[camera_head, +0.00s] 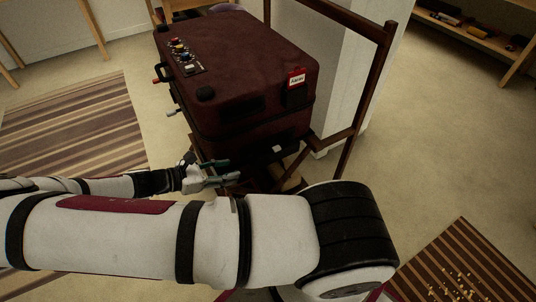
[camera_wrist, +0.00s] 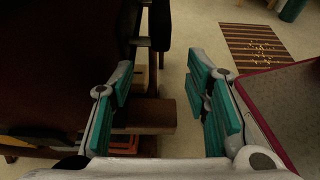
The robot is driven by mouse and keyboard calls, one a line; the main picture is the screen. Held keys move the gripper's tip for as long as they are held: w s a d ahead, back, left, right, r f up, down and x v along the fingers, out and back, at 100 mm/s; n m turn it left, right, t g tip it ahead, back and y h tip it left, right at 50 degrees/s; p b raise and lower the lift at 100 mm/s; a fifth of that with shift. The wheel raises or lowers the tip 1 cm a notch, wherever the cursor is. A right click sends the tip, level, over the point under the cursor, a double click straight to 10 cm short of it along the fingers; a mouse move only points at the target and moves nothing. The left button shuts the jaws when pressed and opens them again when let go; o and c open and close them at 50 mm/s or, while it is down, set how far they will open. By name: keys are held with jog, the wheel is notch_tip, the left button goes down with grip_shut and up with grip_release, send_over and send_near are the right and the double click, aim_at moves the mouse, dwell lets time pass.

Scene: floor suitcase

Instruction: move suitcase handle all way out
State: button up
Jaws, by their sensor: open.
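The dark maroon suitcase (camera_head: 245,55) rests on a wooden stand in the head view. A dark surface, likely the suitcase (camera_wrist: 60,60), fills the left of the wrist view. A small black handle-like part (camera_head: 158,73) shows on its left side; I cannot tell if it is the handle named in the task. My gripper (camera_head: 226,171) is just in front of the suitcase's lower near side, below the top. Its teal pads stand apart in the wrist view (camera_wrist: 160,85), with nothing between them. I cannot tell whether the gripper touches the suitcase.
The wooden frame (camera_head: 372,85) rises behind the suitcase at right, beside a white pillar (camera_head: 345,50). A wooden rail (camera_wrist: 150,113) shows beyond my fingers. Striped rugs lie at left (camera_head: 75,125) and lower right (camera_head: 465,265). Carpet (camera_head: 440,150) at right is clear.

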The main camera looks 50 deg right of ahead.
aim_at(261, 156)
jog(key=s+d, duration=0.1)
jog(key=d, duration=0.2)
jog(key=s+d+b, duration=0.1)
jog(key=d, duration=0.3)
jog(key=s+d+b, duration=0.1)
jog(key=d, duration=0.2)
jog(key=shift+s+d, duration=0.15)
jog(key=shift+d, duration=0.25)
jog(key=shift+b+x, duration=0.75)
jog(key=shift+x, duration=1.75)
jog(key=shift+c, duration=0.5)
grip_shut()
